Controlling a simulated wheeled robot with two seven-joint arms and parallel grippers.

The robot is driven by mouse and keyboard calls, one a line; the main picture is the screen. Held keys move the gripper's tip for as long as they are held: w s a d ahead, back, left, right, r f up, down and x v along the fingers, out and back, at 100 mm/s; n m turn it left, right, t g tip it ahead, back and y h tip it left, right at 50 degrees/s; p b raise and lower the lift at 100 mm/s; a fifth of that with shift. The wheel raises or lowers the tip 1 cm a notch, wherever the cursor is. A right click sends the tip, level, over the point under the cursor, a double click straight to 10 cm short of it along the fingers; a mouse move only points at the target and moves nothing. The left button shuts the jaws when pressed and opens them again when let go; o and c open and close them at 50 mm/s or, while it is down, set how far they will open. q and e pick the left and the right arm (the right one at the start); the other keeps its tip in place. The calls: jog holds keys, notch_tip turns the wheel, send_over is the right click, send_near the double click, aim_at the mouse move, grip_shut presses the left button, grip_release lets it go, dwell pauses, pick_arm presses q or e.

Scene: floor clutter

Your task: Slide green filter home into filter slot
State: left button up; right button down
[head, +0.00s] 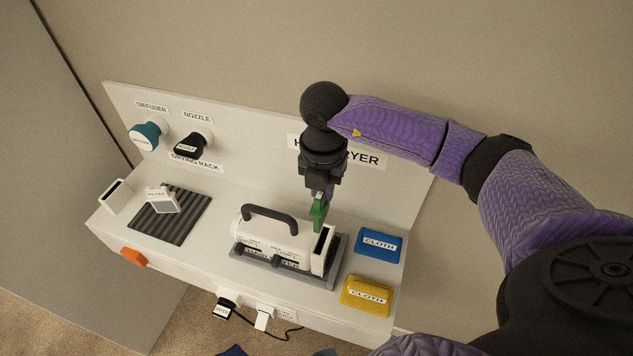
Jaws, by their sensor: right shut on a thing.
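My right gripper (320,192) points down above the right end of the white hair dryer body (268,232) and is shut on the green filter (318,213). The filter is upright, just above and behind the dark filter slot (321,241) at the dryer's right end. Whether its lower edge touches the slot cannot be told. The dryer has a dark carrying handle (268,214) and lies on a grey mat (290,274). My left gripper is not in view.
A striped dark mat (172,222) holds a white filter piece (163,200). A teal diffuser (146,136) and a black nozzle (188,146) hang on the back panel. Plugs (264,318) hang at the front.

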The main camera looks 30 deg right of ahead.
aim_at(323, 210)
jog(key=shift+s, duration=0.3)
jog(key=shift+w+f, duration=0.1)
jog(key=shift+f, duration=0.15)
notch_tip(323, 210, down, 5)
jog(key=b, duration=0.4)
jog(key=shift+f+b, duration=0.2)
jog(key=shift+b, duration=0.15)
pick_arm(q)
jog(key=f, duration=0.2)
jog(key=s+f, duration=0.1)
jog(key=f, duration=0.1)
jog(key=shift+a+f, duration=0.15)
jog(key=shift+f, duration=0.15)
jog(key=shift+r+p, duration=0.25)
jog(key=shift+p, duration=0.05)
pick_arm(e)
jog(key=shift+r, duration=0.1)
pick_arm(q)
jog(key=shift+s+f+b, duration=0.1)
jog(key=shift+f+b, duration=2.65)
pick_arm(e)
jog(key=shift+f, duration=3.65)
jog(key=c, duration=0.5)
grip_release()
jog(key=shift+c, duration=0.2)
